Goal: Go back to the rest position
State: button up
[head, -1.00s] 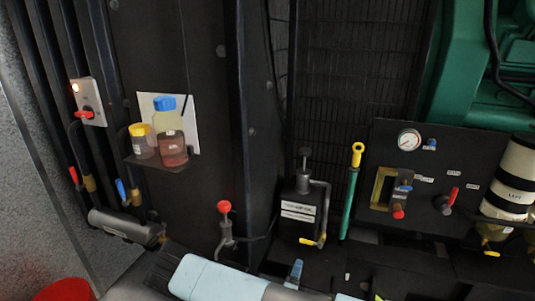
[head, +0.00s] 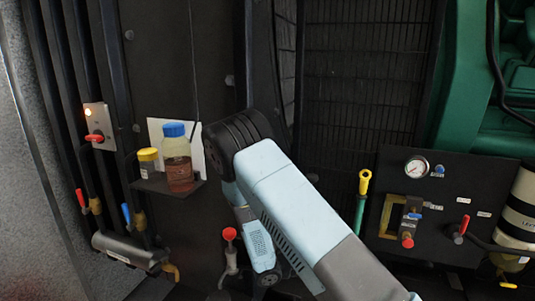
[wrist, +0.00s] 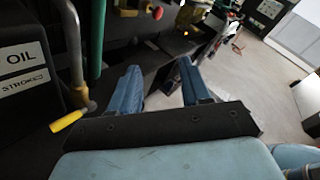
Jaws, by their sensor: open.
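My gripper (wrist: 160,88) shows in the wrist view with its two blue fingers apart and nothing between them. It hangs over the dark frame and floor beside the machine. In the head view my light-blue arm is folded across the lower middle, and the gripper itself cannot be made out there. The arm hides the pump box that stands left of the yellow-topped dipstick.
A shelf (head: 168,187) holds a blue-capped bottle (head: 177,160) and a yellow-capped jar (head: 149,163). A red-knobbed lever (head: 230,235) stands close to my arm. The dipstick (head: 361,200) and gauge panel (head: 455,175) are to the right. The OIL box (wrist: 22,75) and a yellow-tipped lever (wrist: 70,119) lie left of my gripper.

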jog(key=s+d+r+m+g+y, duration=0.3)
jog(key=s+r+m+y, duration=0.2)
jog(key=r+m, duration=0.4)
jog(key=s+d+r+m+g+y, duration=0.4)
jog(key=r+m, duration=0.3)
jog(key=r, duration=0.5)
jog(key=s+a+r+m+t+y, duration=0.2)
jog(key=s+r+m+t+y, duration=0.5)
jog(key=s+r+m, duration=0.4)
jog(key=s+r+t, duration=0.1)
jog(key=s+r, duration=0.3)
jog(key=shift+s+a+r, duration=0.3)
jog(key=shift+a+r, duration=0.05)
jog(key=shift+a, duration=0.05)
